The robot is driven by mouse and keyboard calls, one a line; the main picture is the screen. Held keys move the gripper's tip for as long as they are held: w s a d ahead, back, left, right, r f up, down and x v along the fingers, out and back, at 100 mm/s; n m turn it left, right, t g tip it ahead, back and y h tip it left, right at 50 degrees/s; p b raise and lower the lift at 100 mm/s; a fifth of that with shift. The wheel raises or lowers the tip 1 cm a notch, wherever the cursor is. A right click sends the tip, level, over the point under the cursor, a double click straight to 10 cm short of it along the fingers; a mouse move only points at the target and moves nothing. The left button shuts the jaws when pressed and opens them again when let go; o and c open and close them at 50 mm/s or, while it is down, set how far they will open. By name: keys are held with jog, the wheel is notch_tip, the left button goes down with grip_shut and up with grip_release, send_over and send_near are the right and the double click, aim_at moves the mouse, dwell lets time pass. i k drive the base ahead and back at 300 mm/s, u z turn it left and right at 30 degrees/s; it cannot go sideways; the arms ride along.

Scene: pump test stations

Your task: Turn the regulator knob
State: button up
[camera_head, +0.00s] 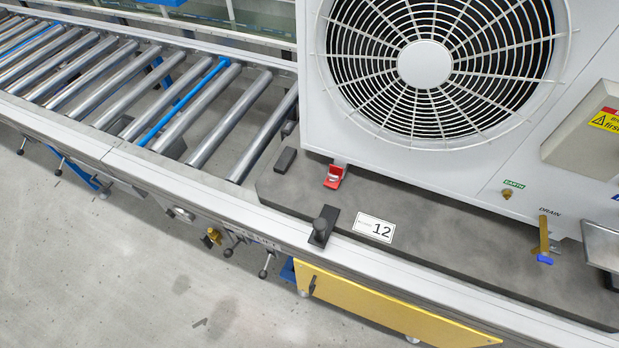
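No part carries a readable regulator label, so I cannot tell which one is the regulator knob. A black knob (319,227) stands on a dark bracket at the bench's front edge, left of the number 12 plate (374,228). A small brass fitting (211,237) sits low on the front rail, beside several dark levers (266,264). A brass drain valve with a blue-tipped handle (545,245) is at the right, under the word DRAIN. My gripper is not in view.
A large white fan unit (320,100) fills the upper right on a dark grey base plate (420,218). A red clamp (334,177) is at its foot. A roller conveyor (150,95) runs left. A yellow panel (390,305) hangs below the bench. The front floor is clear.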

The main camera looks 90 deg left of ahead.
aim_at(169, 214)
jog(key=z, duration=5.75)
jog(key=i, duration=1.6)
jog(key=z, duration=0.95)
